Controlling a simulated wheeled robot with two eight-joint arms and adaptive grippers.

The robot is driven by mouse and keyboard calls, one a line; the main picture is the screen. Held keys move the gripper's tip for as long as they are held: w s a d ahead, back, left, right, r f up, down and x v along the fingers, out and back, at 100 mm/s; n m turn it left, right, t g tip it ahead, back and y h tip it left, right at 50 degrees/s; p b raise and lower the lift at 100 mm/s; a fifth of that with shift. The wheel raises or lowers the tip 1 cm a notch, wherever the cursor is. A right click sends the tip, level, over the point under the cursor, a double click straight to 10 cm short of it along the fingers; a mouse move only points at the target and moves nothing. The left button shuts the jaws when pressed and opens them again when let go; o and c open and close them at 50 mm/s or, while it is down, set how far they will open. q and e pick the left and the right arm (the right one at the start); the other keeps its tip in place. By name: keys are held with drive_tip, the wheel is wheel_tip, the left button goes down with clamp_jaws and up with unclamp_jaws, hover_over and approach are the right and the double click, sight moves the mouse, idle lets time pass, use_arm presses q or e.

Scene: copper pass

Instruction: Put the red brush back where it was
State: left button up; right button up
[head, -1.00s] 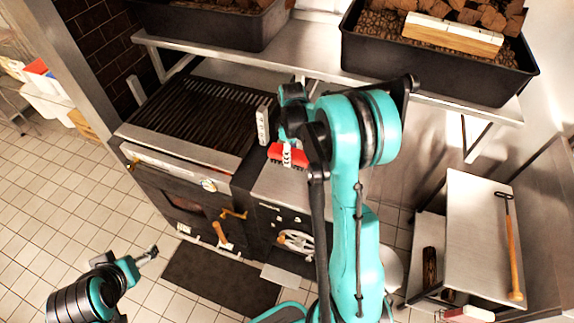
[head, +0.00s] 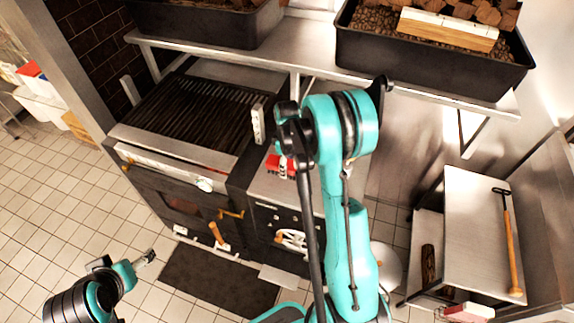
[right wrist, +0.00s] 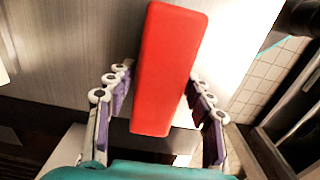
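The red brush (head: 281,166) shows in the head view over the steel ledge right of the grill, partly covered by my right arm. In the right wrist view its long red block (right wrist: 167,65) lies between the purple-padded fingers of my right gripper (right wrist: 160,92), which is shut on it. Whether the brush touches the ledge under it is hidden. My left gripper (head: 147,257) is low at the left, over the tiled floor and empty; its fingers are too small to tell open from shut.
A dark grill (head: 195,108) stands left of the brush, with a small upright pale block (head: 258,124) beside it. Above is a steel shelf (head: 310,60) with black bins (head: 430,70). At the right a steel table (head: 475,230) holds a long-handled tool (head: 509,240).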

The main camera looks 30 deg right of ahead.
drive_tip(key=shift+r, duration=0.1)
drive_tip(key=shift+r+p, duration=0.25)
drive_tip(key=shift+p, duration=0.1)
wheel_tip(320, 180, up, 12)
drive_tip(key=p, duration=0.1)
drive_tip(key=s+a+r+m+t, duration=0.3)
drive_tip(key=s+a+r, duration=0.4)
drive_tip(key=a+r, duration=0.1)
drive_tip(key=s+a+m+t, duration=0.4)
drive_tip(key=s+a, duration=0.3)
drive_tip(key=s, duration=0.5)
drive_tip(key=shift+a+r+m, duration=0.25)
drive_tip(key=shift+r+m, duration=0.2)
drive_tip(key=shift+m, duration=0.15)
wheel_tip(320, 180, down, 15)
drive_tip(key=b, duration=1.4)
drive_tip(key=shift+r, duration=0.2)
